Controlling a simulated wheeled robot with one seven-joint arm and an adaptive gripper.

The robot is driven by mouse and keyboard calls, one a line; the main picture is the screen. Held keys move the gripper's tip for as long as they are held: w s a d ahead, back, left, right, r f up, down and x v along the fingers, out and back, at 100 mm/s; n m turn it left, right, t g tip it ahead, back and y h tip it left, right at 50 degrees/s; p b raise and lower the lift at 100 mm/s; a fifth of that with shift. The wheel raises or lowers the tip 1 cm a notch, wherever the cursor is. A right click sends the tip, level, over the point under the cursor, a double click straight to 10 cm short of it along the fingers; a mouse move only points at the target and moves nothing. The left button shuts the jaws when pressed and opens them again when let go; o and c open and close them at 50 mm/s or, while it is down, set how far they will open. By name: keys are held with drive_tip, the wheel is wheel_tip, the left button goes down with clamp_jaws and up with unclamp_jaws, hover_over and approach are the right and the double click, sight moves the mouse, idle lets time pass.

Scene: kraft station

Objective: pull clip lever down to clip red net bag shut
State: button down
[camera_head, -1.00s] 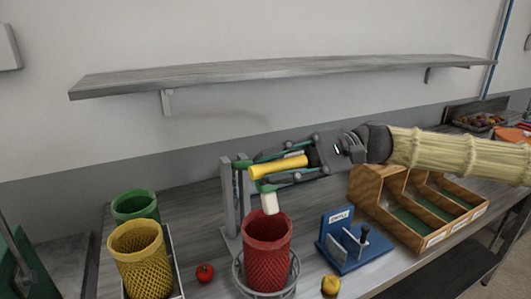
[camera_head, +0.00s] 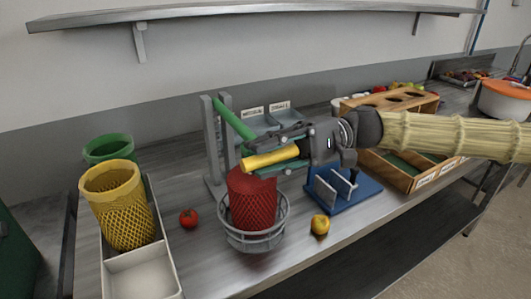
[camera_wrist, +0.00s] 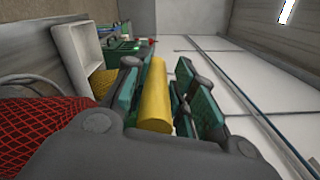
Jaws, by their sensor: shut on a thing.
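The red net bag (camera_head: 252,203) stands upright in a round wire holder (camera_head: 254,241) on the bench. It also fills the left side of the wrist view (camera_wrist: 35,132). The clip lever has a green bar (camera_head: 232,119) that slopes down to the right from a grey post frame (camera_head: 212,150), with a thick yellow handle (camera_head: 262,160). My gripper (camera_head: 282,151) is shut on the yellow handle, just above the bag's top rim. The wrist view shows the handle (camera_wrist: 155,95) between the finger pads. The spot where the clip meets the bag is hidden.
A yellow net bag (camera_head: 118,205) and a green one (camera_head: 108,149) stand at left by a white tray (camera_head: 142,275). A tomato (camera_head: 188,218) and a yellow fruit (camera_head: 320,225) lie beside the holder. A blue stand (camera_head: 350,198) and wooden bins (camera_head: 400,172) are at right.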

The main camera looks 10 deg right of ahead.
drive_tip(key=shift+s+f, duration=0.25)
drive_tip(key=shift+f, duration=0.5)
drive_tip(key=c, duration=1.3)
unclamp_jaws()
drive_tip(key=shift+r, duration=0.1)
drive_tip(key=shift+w+r, duration=0.2)
drive_tip(key=shift+r, duration=0.05)
drive_tip(key=shift+w+d, duration=0.2)
drive_tip(key=shift+d, duration=0.2)
drive_tip(key=v, duration=1.1)
drive_tip(key=shift+d, duration=0.15)
